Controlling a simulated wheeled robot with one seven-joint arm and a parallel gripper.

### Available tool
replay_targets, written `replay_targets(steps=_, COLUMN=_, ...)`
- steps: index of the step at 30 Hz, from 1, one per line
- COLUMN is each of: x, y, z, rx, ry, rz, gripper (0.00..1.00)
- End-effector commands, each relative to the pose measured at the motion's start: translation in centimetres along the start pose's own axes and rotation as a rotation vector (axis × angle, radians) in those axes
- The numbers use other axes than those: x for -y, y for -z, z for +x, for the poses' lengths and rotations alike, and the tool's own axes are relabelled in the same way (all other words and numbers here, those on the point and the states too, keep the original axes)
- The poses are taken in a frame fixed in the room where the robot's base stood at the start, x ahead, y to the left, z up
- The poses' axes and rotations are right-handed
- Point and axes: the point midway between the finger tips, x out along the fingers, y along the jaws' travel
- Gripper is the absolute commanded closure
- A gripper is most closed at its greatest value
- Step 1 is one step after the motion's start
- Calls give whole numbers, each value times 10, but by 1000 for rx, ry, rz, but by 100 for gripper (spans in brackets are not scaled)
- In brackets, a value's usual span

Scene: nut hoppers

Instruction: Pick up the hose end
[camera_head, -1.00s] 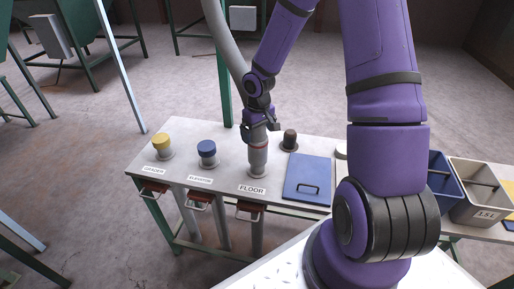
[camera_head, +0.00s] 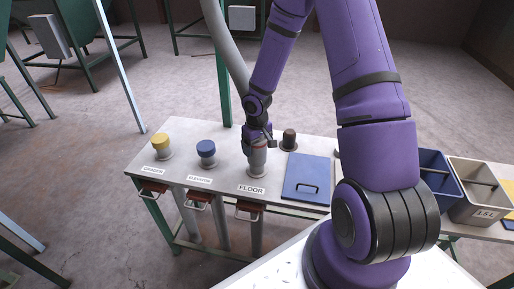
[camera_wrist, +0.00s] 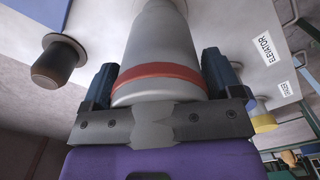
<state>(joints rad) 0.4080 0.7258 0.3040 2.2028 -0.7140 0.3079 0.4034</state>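The hose end (camera_head: 258,160) is a grey, tapered piece with a red band. It stands upright at the port labelled FLOOR on the white table. In the wrist view the hose end (camera_wrist: 160,42) lies between the two blue finger pads of my gripper (camera_wrist: 162,80), one close on each side. I cannot tell whether both pads press on it. In the head view my gripper (camera_head: 258,136) is at the upper part of the hose end and partly hides it. The grey hose (camera_head: 229,48) rises behind my arm.
The white table (camera_head: 222,172) also carries a yellow-capped port (camera_head: 160,141), a blue-capped port (camera_head: 206,149), a dark-capped port (camera_head: 289,137) and a blue lid with handle (camera_head: 307,178). Red handles hang below the front edge. Blue and grey bins (camera_head: 483,205) stand right.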

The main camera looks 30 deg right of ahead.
Motion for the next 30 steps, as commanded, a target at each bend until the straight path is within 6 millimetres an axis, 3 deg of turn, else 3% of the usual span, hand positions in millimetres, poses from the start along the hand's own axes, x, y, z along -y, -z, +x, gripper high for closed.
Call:
replay_targets(steps=1, x=0, y=0, z=0, rx=0, ry=0, rz=0, gripper=28)
replay_targets(steps=5, x=0, y=0, z=0, rx=0, ry=0, rz=0, gripper=56)
replay_targets(steps=16, x=-1, y=0, z=-11, rx=-2, ry=-2, rz=2, gripper=56)
replay_targets(steps=30, x=0, y=0, z=-87, rx=-3, ry=-1, rz=2, gripper=56)
